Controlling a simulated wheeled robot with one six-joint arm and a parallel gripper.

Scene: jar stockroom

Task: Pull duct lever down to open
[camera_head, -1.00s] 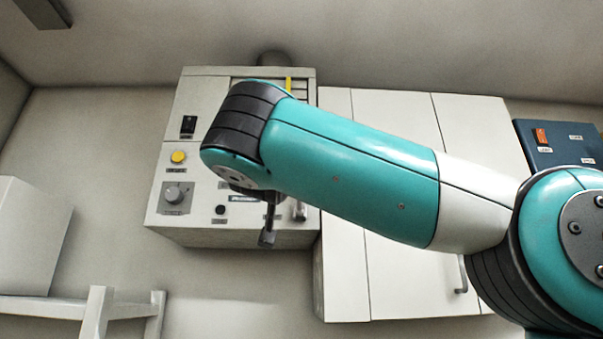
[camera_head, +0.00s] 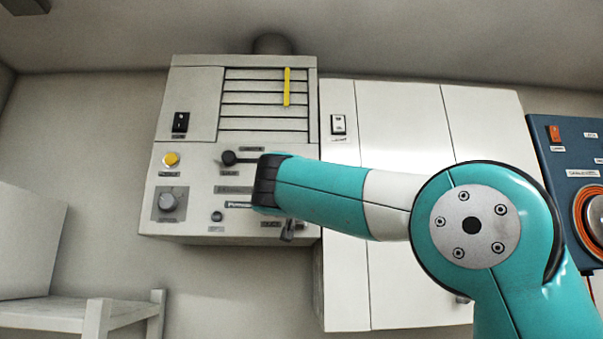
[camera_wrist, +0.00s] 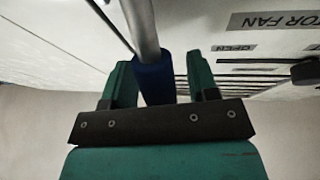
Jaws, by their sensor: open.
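In the wrist view, a lever with a blue sleeve (camera_wrist: 153,80) on a grey metal rod (camera_wrist: 142,28) shows between the two teal fingers of my gripper (camera_wrist: 158,66). In the head view, my arm covers the lower right of the grey control box (camera_head: 195,240), and the blue sleeve is not seen there.
The box carries a slotted vent with a yellow strip (camera_head: 287,87), a black knob (camera_head: 229,157), a yellow button (camera_head: 171,159) and a dial (camera_head: 167,201). White cabinets (camera_head: 400,120) stand right of it, then a blue panel (camera_head: 575,180).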

